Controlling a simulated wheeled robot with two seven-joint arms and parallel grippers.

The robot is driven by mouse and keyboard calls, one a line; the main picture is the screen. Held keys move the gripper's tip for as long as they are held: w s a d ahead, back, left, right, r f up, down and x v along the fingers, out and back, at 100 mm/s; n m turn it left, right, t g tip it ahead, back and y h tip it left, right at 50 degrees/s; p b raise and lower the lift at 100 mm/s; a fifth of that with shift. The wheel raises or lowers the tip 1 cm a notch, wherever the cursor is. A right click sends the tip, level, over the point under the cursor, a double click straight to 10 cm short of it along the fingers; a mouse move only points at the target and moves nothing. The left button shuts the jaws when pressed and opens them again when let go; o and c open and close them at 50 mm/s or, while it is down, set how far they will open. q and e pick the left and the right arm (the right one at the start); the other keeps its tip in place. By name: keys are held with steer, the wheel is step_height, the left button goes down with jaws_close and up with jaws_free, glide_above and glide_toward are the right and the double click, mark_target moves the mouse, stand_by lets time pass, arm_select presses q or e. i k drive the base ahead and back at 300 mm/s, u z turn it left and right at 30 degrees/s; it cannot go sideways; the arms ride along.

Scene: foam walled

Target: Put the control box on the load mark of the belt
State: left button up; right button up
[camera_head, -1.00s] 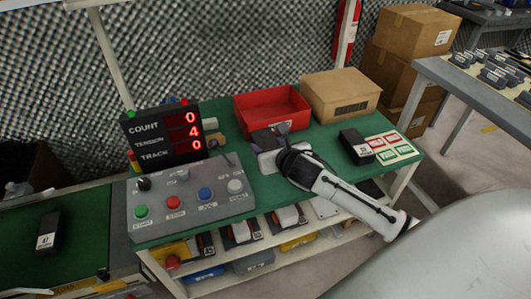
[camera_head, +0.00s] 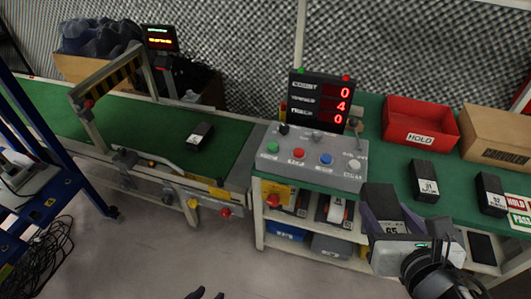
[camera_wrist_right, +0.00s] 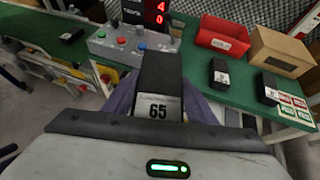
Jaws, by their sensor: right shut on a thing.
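A dark box labelled 65 (camera_head: 383,205) is in my right gripper (camera_head: 388,222), in front of the green table's edge. In the right wrist view the box (camera_wrist_right: 160,82) sticks out ahead between the purple fingers (camera_wrist_right: 158,98), its label facing me. I cannot read the word control on any box. The green belt (camera_head: 130,125) runs at the left, carrying one dark box (camera_head: 199,135) near its right end. I cannot make out a load mark on it. Tips of my left gripper (camera_head: 207,294) show at the bottom edge, apart and empty.
A button panel (camera_head: 312,160) and a red-digit display (camera_head: 321,101) stand between belt and held box. Two dark boxes (camera_head: 424,180) (camera_head: 490,194), a red HOLD bin (camera_head: 420,122) and a cardboard box (camera_head: 497,138) are on the table (camera_head: 385,155). A striped arch (camera_head: 108,72) spans the belt.

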mark_target(229, 146)
steer(key=k, duration=0.8)
steer(key=u, duration=1.25)
steer(key=i, duration=1)
steer(key=u, duration=0.6)
steer(key=i, duration=1.45)
steer(key=z, duration=1.35)
steer(key=i, duration=0.5)
steer(key=z, duration=0.5)
